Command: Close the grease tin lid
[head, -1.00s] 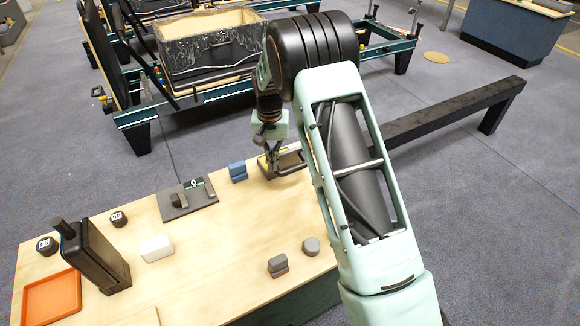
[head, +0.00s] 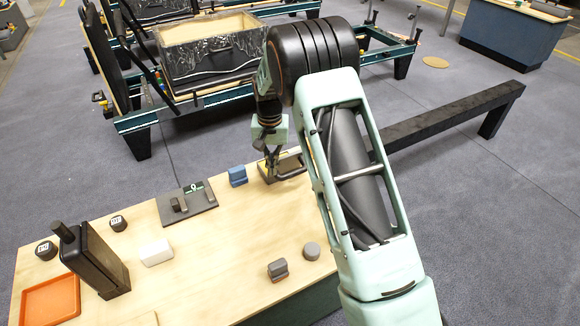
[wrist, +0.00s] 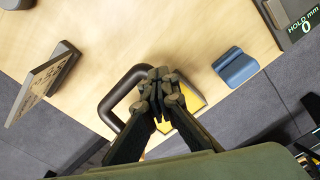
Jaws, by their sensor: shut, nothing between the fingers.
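My gripper (head: 271,172) is at the far edge of the wooden table, its fingers together and empty. In the wrist view the closed fingertips (wrist: 158,76) are over a yellow piece (wrist: 194,99) beside a dark rounded loop (wrist: 108,103). This dark-edged item (head: 291,164) with yellow on its left also shows in the head view. A tilted, dark-edged panel with lettering (wrist: 40,86) stands at the left of the wrist view. I cannot tell which of these is the grease tin or its lid. The fingers hide part of the yellow piece; contact is unclear.
A blue block (head: 237,176) is close to the gripper, with a dark plate with a display (head: 203,199) left of it. A grey block (head: 277,270) and grey cylinder (head: 311,251) are nearer. A white block (head: 156,252), black upright device (head: 97,262) and orange tray (head: 50,300) are left.

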